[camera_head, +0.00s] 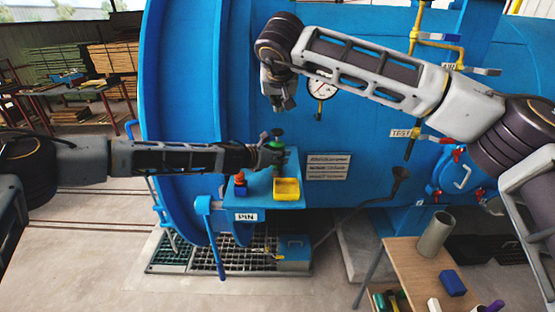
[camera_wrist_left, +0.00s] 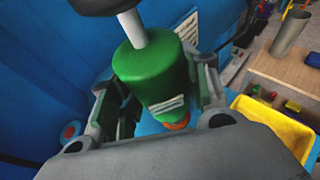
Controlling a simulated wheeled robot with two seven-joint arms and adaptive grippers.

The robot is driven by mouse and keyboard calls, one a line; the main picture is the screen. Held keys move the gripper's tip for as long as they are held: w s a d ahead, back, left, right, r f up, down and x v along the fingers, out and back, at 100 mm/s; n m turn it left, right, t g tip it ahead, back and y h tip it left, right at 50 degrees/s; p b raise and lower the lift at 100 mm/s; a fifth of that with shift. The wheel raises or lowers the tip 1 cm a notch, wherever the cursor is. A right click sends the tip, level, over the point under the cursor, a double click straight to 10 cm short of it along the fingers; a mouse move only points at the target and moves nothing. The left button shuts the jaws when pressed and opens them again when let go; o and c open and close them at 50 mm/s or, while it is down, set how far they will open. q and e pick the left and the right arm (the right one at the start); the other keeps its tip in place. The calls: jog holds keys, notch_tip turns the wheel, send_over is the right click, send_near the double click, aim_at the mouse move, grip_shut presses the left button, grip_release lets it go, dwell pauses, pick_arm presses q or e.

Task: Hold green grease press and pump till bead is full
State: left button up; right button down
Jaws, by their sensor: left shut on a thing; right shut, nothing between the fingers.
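The green grease press (camera_head: 277,143) stands upright at the small blue shelf on the autoclave. It shows large in the left wrist view (camera_wrist_left: 148,72), with a pale rod and dark knob (camera_wrist_left: 100,4) at its top and an orange-red part (camera_wrist_left: 177,123) at its lower end. My left gripper (camera_head: 270,155) is shut around the press body, with a finger on each side in the left wrist view. My right gripper (camera_head: 284,103) is shut and empty, above the press and apart from it. The bead cannot be made out in either view.
A yellow tray (camera_head: 287,189) and a small blue-and-orange item (camera_head: 240,180) sit on the blue shelf (camera_head: 262,202). A blue lever (camera_head: 212,240) hangs below left. A gauge (camera_head: 322,86) is behind my right gripper. A wooden cart (camera_head: 408,262) stands at lower right.

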pick_arm(q)
jog(key=o, duration=1.5)
jog(key=shift+c, duration=0.2)
jog(key=v, duration=1.2)
jog(key=shift+a+f, duration=0.1)
jog(key=shift+f, duration=0.05)
